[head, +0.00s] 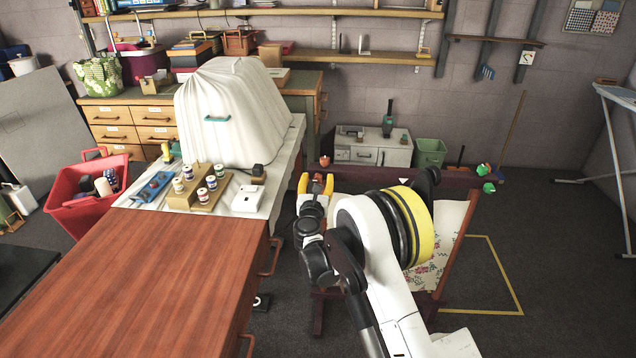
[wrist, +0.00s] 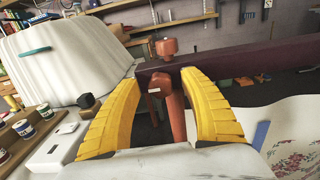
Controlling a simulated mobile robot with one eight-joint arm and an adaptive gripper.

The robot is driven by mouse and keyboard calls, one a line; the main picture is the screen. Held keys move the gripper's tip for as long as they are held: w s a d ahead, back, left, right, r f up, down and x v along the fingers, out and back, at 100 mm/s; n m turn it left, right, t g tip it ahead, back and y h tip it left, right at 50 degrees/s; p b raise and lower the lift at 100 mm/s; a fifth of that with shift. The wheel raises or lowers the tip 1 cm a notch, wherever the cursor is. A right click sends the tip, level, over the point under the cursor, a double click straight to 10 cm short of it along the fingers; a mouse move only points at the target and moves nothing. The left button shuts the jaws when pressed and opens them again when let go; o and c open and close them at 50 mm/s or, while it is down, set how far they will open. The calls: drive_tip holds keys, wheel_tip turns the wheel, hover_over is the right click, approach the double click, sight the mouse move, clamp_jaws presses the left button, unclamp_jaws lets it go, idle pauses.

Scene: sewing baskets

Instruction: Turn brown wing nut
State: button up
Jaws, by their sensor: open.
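A long brown piece (wrist: 176,108), which looks like the wing nut, hangs upright against the front of a dark wooden beam (wrist: 240,56). A brown knob (wrist: 166,47) stands on top of the beam; it also shows in the head view (head: 325,161). My gripper (wrist: 170,128) is open, its yellow fingers standing on either side of the long brown piece with gaps on both sides. In the head view my gripper (head: 315,184) is at the left end of the beam, and the long brown piece is hidden there.
The beam belongs to a stand with floral cloth (head: 437,252); green knobs (head: 487,178) sit at its right end. Left of it are a red-brown tabletop (head: 190,275), a white-covered bulky object (head: 235,110), a spool holder (head: 197,198) and a white box (head: 248,198). A red basket (head: 75,212) stands farther left.

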drive_tip(key=shift+w, duration=0.35)
drive_tip(key=shift+r, duration=0.1)
clamp_jaws()
